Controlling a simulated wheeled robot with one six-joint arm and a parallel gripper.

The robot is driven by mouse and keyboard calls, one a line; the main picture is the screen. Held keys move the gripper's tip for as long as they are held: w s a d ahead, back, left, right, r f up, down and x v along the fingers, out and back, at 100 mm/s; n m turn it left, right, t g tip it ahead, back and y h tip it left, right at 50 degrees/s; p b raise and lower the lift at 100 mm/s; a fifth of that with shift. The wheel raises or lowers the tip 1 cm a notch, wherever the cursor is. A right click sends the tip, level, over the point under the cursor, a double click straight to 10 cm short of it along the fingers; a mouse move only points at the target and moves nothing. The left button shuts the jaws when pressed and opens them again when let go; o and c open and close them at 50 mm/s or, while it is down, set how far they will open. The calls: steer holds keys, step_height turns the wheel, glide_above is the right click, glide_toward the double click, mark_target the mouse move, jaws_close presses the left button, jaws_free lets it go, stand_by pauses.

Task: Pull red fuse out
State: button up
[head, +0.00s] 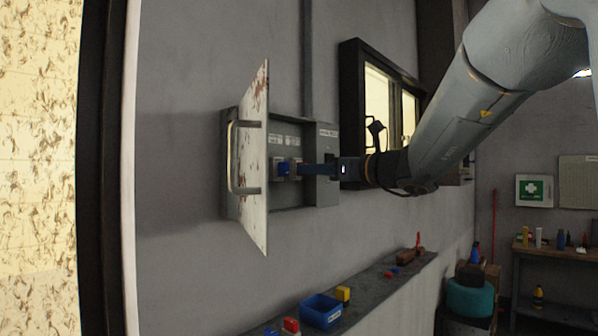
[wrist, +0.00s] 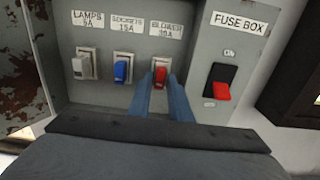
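The red fuse (wrist: 160,76) sits in its holder under the label "BLOWER 30A" in the wrist view, third from the left. My gripper (wrist: 162,82) has its two blue fingers close together, one on each side of the red fuse, with hardly any gap showing. It looks shut on the fuse, which still sits against the panel. In the head view my gripper (head: 306,170) reaches into the grey fuse box (head: 322,196) from the right. The blue fuse (wrist: 122,72) and the white fuse (wrist: 81,67) sit to the left of the red one.
A black and red switch (wrist: 220,84) is to the right of my fingers, below the "FUSE BOX" label. The box door (head: 254,160) stands open on the left. Below, a ledge (head: 372,284) holds a blue bin (head: 321,311) and small parts.

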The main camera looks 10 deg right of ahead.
steer(key=shift+x, duration=0.8)
steer(key=shift+s+d, duration=0.1)
steer(key=shift+s, duration=0.05)
stand_by(0.4)
jaws_close()
